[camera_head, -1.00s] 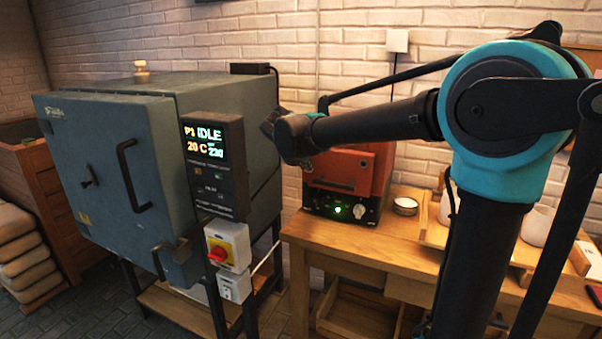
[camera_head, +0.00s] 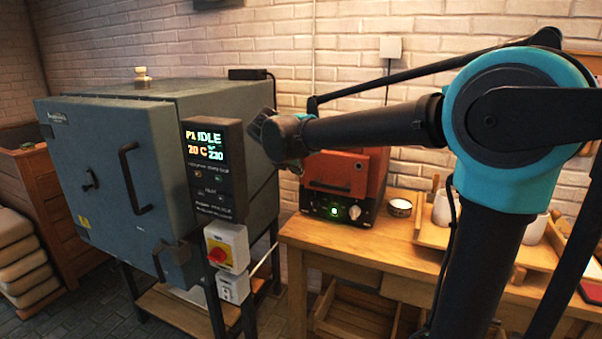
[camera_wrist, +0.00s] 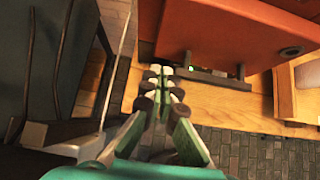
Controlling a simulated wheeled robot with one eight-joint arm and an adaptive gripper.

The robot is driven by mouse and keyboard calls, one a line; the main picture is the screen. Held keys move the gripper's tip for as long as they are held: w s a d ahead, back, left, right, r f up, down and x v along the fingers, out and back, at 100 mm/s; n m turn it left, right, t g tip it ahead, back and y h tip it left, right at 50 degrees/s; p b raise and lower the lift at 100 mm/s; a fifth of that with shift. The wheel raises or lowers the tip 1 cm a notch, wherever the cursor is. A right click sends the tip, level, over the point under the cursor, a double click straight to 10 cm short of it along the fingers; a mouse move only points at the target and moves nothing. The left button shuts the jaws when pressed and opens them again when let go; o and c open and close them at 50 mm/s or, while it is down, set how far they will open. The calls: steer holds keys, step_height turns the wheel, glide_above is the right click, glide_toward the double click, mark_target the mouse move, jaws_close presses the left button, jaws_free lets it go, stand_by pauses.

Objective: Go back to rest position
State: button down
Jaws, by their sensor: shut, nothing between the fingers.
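My gripper (camera_wrist: 160,82) is shut and empty in the wrist view, its two fingers together above the wooden table edge and floor. In the head view my arm reaches from the right toward the middle, and its dark end stands in front of the gap between the kiln and the orange box. The fingers cannot be made out clearly there.
A grey-blue kiln (camera_head: 95,200) stands at left, door shut, its panel (camera_head: 212,165) reading IDLE and 20 C. An orange box (camera_head: 345,175) with a green light sits on the wooden table (camera_head: 385,252). A small round container (camera_head: 400,208) and white pots (camera_head: 443,208) stand to its right.

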steer(key=v, duration=0.8)
steer(key=s+d+f+m+g, duration=0.2)
steer(key=s+d+f+m, duration=0.1)
steer(key=d+f+m, duration=0.5)
steer(key=s+d+f+m+g, duration=0.1)
steer(key=s+d+f+m, duration=0.1)
steer(key=d+f+m, duration=0.55)
steer(key=s+d+f+m+y, duration=0.1)
steer(key=s+d+f+m, duration=0.4)
steer(key=s+f+m, duration=0.3)
steer(key=s+d+f+m+g+y, duration=0.1)
steer(key=s+d+f+m+y, duration=0.1)
steer(key=s+d+f+m, duration=0.4)
step_height(320, 180, down, 3)
steer(key=shift+s+d+r+m, duration=0.1)
steer(key=shift+s+d+m, duration=0.15)
steer(key=shift+s+m, duration=0.85)
steer(key=shift+w, duration=0.15)
